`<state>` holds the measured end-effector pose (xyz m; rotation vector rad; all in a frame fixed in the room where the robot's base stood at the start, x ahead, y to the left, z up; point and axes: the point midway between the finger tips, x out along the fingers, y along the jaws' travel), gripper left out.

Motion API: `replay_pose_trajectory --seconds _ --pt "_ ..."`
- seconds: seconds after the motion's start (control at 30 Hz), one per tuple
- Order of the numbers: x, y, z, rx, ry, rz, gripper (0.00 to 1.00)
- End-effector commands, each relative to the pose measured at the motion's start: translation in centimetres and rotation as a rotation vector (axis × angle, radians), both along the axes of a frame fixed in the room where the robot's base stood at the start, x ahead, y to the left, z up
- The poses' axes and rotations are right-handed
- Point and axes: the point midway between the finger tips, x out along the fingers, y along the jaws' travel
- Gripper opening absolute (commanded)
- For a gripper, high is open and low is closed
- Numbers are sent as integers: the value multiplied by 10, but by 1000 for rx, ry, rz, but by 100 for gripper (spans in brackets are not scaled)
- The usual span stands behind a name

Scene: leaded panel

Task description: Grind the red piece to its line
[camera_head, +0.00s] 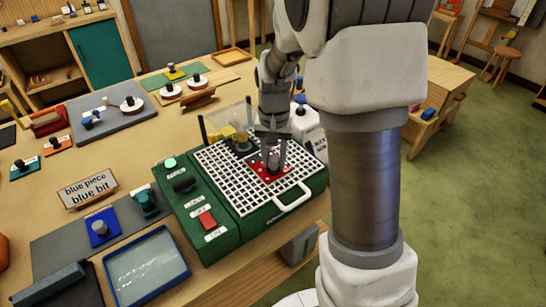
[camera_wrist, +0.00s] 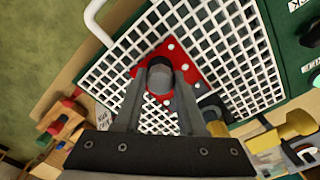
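The red piece (camera_head: 258,166) lies flat on the white grid of the green grinder (camera_head: 225,222), with a grey knob on top. In the wrist view the red piece (camera_wrist: 183,58) shows small white dots, and the knob stands between my fingertips. My gripper (camera_head: 273,160) points down from above; in the wrist view my gripper (camera_wrist: 158,80) has both fingers against the knob's sides. The grinding bit by the yellow block (camera_head: 241,137) is behind the red piece, near its edge; I cannot tell if they touch. The piece's line cannot be made out.
A green light (camera_head: 170,163) and a red switch (camera_head: 208,218) are on the grinder's left panel. A sign (camera_head: 88,187) reads "blue piece blue bit". A blue piece (camera_head: 102,228), a blue-rimmed tray (camera_head: 147,267) and other knobbed pieces lie left on the table. A white handle (camera_head: 292,198) is at the grid's front.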

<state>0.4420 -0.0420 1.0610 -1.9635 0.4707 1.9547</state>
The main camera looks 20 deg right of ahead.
Motion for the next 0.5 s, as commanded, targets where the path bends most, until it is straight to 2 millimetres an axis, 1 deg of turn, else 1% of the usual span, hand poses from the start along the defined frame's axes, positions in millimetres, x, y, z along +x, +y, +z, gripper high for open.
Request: replay_pose_trajectory --seconds 0.03,0.17,0.5 --pt "0 0 0 0 -1 0 49" --pt "0 0 0 0 0 0 72" --pt "0 0 2 0 -1 0 73"
